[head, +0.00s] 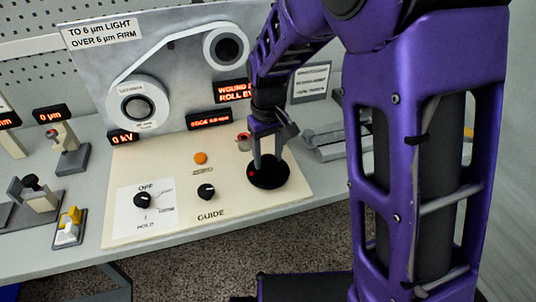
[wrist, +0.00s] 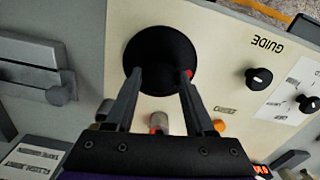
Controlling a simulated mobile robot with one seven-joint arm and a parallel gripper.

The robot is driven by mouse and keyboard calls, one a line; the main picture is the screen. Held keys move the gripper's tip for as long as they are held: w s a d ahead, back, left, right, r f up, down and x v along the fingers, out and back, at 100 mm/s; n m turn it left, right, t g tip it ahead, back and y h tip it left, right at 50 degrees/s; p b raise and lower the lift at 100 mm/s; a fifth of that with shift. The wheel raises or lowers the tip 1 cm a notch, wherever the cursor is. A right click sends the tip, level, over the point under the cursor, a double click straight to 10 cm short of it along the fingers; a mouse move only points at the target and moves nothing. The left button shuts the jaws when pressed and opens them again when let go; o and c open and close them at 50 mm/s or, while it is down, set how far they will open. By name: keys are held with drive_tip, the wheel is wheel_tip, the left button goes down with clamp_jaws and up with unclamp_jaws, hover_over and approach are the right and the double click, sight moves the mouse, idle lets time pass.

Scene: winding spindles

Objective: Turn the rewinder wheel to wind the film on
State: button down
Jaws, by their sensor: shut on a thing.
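The rewinder wheel, a black disc (head: 268,172), lies on the cream panel right of the GUIDE knob. It also shows in the wrist view (wrist: 161,50), with a small red mark at its edge. My gripper (head: 268,160) points down over the wheel and is shut on it. In the wrist view the two fingers (wrist: 163,72) reach onto the disc, set apart from each other; what lies exactly between the tips is hard to tell. The film (head: 160,52) runs as a white band between the lower left roll (head: 138,103) and the upper right roll (head: 226,47) on the upright plate.
The cream panel (head: 235,212) carries a GUIDE knob (head: 206,191), an OFF knob (head: 143,200) and an orange button (head: 200,158). A red-topped post (head: 243,141) stands just left of my gripper. Lit red displays (head: 209,120) stand behind. Grey metal parts (head: 335,140) lie to the right.

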sight(268, 159)
drive_tip(key=shift+c, duration=1.3)
unclamp_jaws()
drive_tip(key=shift+r, duration=0.1)
wheel_tip(268, 159, up, 17)
drive_tip(key=p, duration=0.2)
drive_tip(key=shift+r, duration=0.15)
